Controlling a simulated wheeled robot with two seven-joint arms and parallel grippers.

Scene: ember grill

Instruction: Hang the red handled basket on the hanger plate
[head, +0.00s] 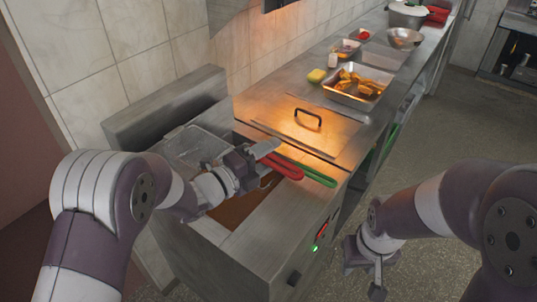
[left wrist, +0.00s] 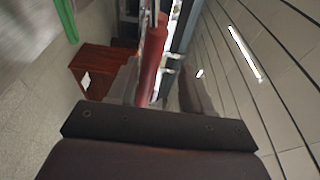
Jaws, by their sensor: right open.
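The red handle (head: 283,168) of a basket sticks out over the fryer's front edge. A wire basket (head: 195,146) sits at the fryer's left; my arm hides how it joins the handle. My left gripper (head: 262,160) is at the red handle's inner end. In the left wrist view the red handle (left wrist: 148,72) runs between the spread fingers, with a gap on its right side. My right gripper (head: 366,272) is open and empty, low in front of the fryer. A grey upright panel (head: 165,108) stands behind the basket; I cannot tell if it is the hanger plate.
A green handle (head: 316,176) lies right beside the red one. A metal lid with a black handle (head: 308,116) covers the counter behind. A tray of food (head: 357,86), a yellow sponge (head: 316,75) and bowls stand further back.

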